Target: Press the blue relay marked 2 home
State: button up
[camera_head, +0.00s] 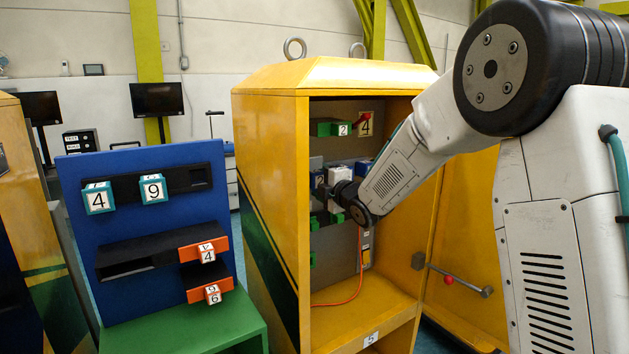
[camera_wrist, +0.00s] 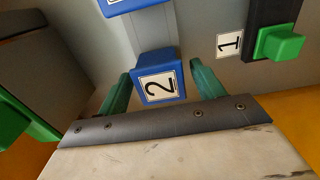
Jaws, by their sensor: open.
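The blue relay marked 2 (camera_wrist: 158,80) is in the middle of the wrist view, its white number label facing the camera. My gripper (camera_wrist: 160,72) is open, with one teal finger on each side of the relay. Gaps show between the fingers and the relay's sides; how deep the fingertips reach I cannot tell. In the head view my arm extends into the open yellow cabinet (camera_head: 305,65), and its dark wrist hides the fingertips and part of the relays.
Another blue block (camera_wrist: 134,4) is at the wrist view's top edge. A green block (camera_wrist: 282,43) on a black mount sits right, beside a label 1. A red-handled part (camera_head: 363,119) is higher in the cabinet. A blue rack (camera_head: 130,225) stands left.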

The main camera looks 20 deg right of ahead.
jog(key=c, duration=1)
jog(key=shift+w, duration=0.2)
jog(key=o, duration=1.1)
jog(key=v, duration=0.7)
jog(key=shift+s, duration=0.4)
